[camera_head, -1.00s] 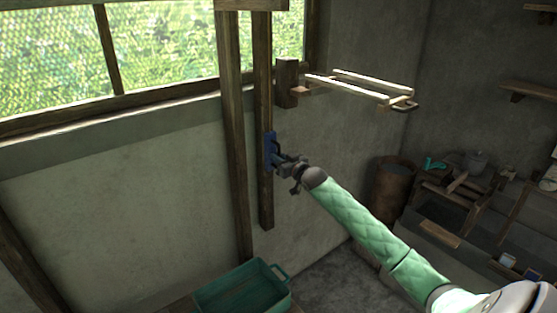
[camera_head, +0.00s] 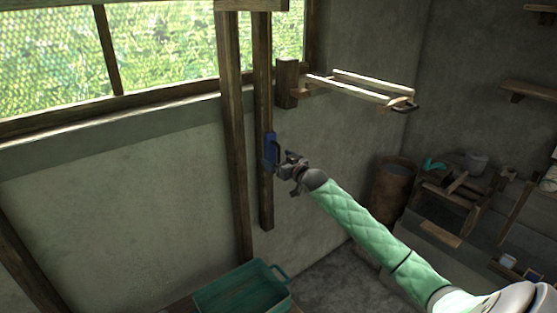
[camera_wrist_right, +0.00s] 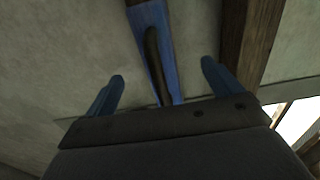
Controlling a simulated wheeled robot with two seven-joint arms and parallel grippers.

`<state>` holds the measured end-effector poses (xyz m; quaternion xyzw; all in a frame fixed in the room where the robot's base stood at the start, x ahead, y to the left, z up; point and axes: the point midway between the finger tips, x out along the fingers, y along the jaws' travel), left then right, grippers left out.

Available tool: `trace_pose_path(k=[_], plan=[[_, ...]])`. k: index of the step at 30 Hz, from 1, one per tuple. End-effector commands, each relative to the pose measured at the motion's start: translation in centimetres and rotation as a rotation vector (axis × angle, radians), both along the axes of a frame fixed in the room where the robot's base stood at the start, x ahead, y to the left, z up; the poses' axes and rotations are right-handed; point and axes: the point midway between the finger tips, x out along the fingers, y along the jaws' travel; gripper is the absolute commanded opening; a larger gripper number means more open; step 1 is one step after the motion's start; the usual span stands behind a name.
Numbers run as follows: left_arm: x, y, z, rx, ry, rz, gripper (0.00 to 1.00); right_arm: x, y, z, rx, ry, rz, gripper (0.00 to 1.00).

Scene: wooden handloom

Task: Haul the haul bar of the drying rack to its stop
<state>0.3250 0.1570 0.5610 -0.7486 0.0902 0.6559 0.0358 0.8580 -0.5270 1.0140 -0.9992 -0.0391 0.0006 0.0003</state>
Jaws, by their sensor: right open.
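A blue plate (camera_head: 270,151) with a dark upright bar handle (camera_head: 277,153) sits on the wooden wall post; which part is the haul bar is not certain. The drying rack (camera_head: 362,89), two pale rails, stands out from the wall above, with a small dark handle (camera_head: 406,107) at its outer end. My right gripper (camera_head: 286,157) is open and empty, just right of the blue plate and apart from it. In the right wrist view the dark bar (camera_wrist_right: 155,62) on the blue plate (camera_wrist_right: 150,18) lies ahead, between the open fingers (camera_wrist_right: 161,80). My left gripper is out of view.
A second wooden post (camera_head: 234,150) stands left of the plate's post. A green crate (camera_head: 283,272) is below, near the wall. A rusty barrel (camera_head: 393,190) and a cluttered low bench (camera_head: 440,234) are at right.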

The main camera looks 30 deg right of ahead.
Motion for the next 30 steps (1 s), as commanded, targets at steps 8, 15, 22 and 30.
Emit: trace_pose_path(k=[8,15,22,30], plan=[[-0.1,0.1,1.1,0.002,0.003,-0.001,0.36,-2.6,-0.2,0.2,-0.001,0.001,0.000,0.91],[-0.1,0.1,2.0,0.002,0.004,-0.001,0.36,-4.9,-0.4,0.2,-0.001,0.001,0.000,0.91],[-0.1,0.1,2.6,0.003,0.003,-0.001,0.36,-6.6,-0.5,0.1,-0.001,0.001,0.000,0.91],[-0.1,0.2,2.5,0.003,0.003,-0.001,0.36,-6.8,-0.5,0.0,0.000,0.000,0.000,0.91]])
